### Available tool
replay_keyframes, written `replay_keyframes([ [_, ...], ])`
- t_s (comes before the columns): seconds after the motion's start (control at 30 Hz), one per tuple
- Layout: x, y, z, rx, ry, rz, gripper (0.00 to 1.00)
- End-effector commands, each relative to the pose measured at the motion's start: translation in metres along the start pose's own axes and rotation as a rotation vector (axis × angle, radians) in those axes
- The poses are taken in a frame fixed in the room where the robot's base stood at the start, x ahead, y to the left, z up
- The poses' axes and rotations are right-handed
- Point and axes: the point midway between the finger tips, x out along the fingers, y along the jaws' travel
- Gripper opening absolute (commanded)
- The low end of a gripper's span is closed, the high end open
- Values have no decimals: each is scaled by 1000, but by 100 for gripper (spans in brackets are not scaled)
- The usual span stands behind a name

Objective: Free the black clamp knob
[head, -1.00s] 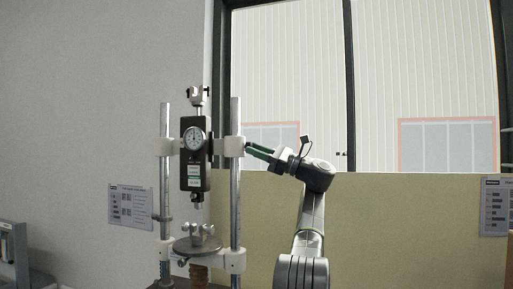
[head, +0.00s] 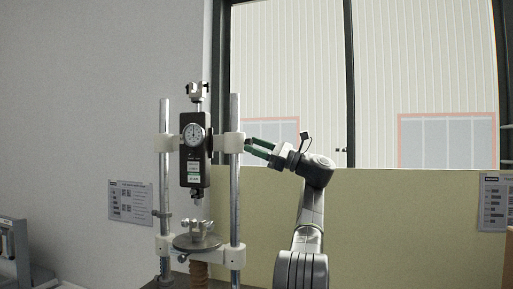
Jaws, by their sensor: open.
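The hardness tester has a black gauge body (head: 195,170) with a round white dial, held between two steel columns by white clamp blocks. The right clamp block (head: 233,143) sits on the right column. My gripper (head: 247,146) is at the right side of this block, its green and dark fingers pointing left and spread apart. Its tips are very close to the block; I cannot tell whether they touch it. The black clamp knob cannot be made out clearly; it is small and may be hidden by the fingertips.
A round metal plate (head: 197,243) with a small vise stands below the gauge. Lower white blocks (head: 235,257) hold the columns. A yellowish panel (head: 400,225) and window are behind my arm. The space right of my arm is clear.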

Motion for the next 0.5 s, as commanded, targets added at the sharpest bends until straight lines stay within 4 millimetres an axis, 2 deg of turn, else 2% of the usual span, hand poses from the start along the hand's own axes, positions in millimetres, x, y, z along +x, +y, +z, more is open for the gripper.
replay_keyframes([
  [0.17, -11, 0, -1, 1, 1, -1, 49],
  [0.27, -28, 0, -2, 1, 1, -4, 49],
  [0.5, -84, -1, -1, 0, 1, -4, 49],
])
